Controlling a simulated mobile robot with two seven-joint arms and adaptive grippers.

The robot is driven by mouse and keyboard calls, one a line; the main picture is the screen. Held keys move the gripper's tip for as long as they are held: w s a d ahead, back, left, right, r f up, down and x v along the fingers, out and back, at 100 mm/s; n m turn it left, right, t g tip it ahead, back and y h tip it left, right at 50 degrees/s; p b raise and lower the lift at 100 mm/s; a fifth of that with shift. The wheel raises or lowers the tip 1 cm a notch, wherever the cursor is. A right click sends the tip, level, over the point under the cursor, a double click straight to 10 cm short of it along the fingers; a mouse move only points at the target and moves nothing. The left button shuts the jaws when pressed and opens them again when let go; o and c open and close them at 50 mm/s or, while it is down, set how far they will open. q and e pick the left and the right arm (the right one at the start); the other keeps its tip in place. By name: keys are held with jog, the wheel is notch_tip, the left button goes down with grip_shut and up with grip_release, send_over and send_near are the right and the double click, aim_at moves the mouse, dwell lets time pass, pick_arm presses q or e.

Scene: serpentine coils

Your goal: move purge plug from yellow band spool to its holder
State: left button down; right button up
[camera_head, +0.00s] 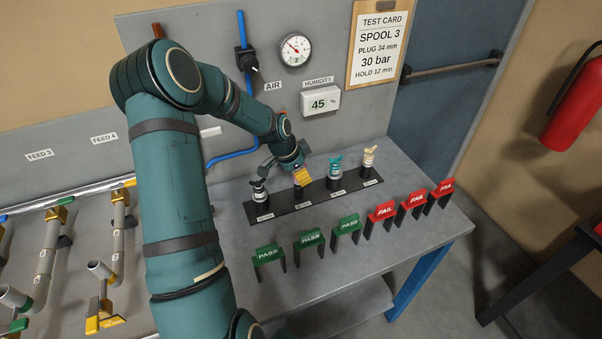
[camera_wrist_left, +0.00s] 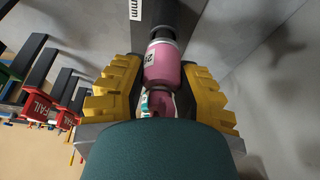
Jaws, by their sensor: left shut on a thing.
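My left gripper (camera_head: 301,179) is shut on a pink plug (camera_wrist_left: 163,64), held between its yellow-padded fingers in the left wrist view. The gripper reaches down over the black holder strip (camera_head: 287,209), between a black plug (camera_head: 259,190) and a teal plug (camera_head: 335,172). The pink plug is hidden by the gripper in the head view. In the wrist view its far end meets a dark part at the strip; I cannot tell whether it is fully seated. A pipe spool (camera_head: 117,240) with yellow at its upper end stands at the left. My right gripper is not in view.
A cream plug (camera_head: 369,157) stands at the strip's right end. Green PASS tags (camera_head: 309,238) and red FAIL tags (camera_head: 413,200) stand in a row in front. The grey back panel (camera_head: 225,112) with a gauge (camera_head: 295,49) rises behind.

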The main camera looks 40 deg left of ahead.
pick_arm(q)
jog(key=shift+f+b, duration=0.3)
jog(key=shift+f, duration=0.3)
dwell(0.3)
jog(key=c, duration=0.7)
grip_release()
jog(key=shift+f, duration=0.1)
jog(key=v, duration=1.2)
